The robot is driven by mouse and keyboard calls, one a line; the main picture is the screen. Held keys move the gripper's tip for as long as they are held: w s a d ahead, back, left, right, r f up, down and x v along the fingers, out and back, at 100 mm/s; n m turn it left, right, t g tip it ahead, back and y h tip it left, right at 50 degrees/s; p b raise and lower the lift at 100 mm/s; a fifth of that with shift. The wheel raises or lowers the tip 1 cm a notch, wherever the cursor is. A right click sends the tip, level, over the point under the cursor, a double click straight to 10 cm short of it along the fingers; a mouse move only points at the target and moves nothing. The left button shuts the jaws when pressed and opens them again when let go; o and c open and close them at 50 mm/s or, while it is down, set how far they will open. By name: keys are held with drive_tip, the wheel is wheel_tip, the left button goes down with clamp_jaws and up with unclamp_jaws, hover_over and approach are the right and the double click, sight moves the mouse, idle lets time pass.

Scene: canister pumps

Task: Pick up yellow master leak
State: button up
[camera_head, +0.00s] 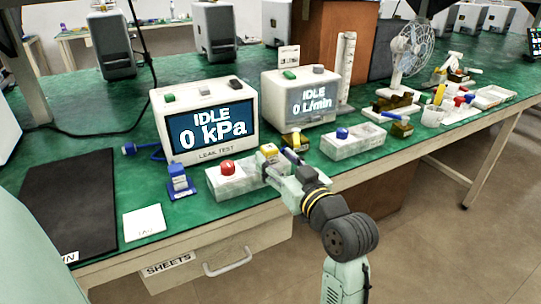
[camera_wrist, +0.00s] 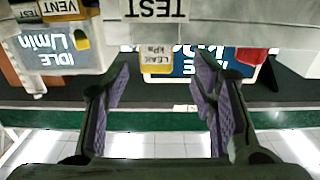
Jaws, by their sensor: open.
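The yellow master leak is a small yellow piece labelled "LEAK kPa" (camera_wrist: 157,62) in the wrist view, which appears upside down. It is at the grey-white block marked "TEST" (camera_wrist: 200,30). In the head view a small yellow piece (camera_head: 268,150) shows by my gripper, partly hidden. My gripper (camera_wrist: 160,82) is open, with a purple-padded finger on each side of the leak's line and nothing held. In the head view my gripper (camera_head: 276,165) is over the right end of the block with the red button (camera_head: 227,168). I cannot tell whether it touches the leak.
The leak tester (camera_head: 207,122) reads "IDLE 0 kPa"; the flow meter (camera_head: 300,98) reads "IDLE 0 L/min". A blue piece (camera_head: 179,182) stands on a blue base at left. Another block with a blue button (camera_head: 350,142) lies to the right. The table's front edge is close.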

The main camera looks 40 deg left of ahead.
sight(273, 153)
drive_tip(key=p+x, duration=0.1)
drive_tip(key=x, duration=0.4)
drive_tip(key=shift+w+d, duration=0.1)
drive_tip(key=shift+w, duration=0.05)
drive_tip(key=shift+c, duration=0.4)
clamp_jaws()
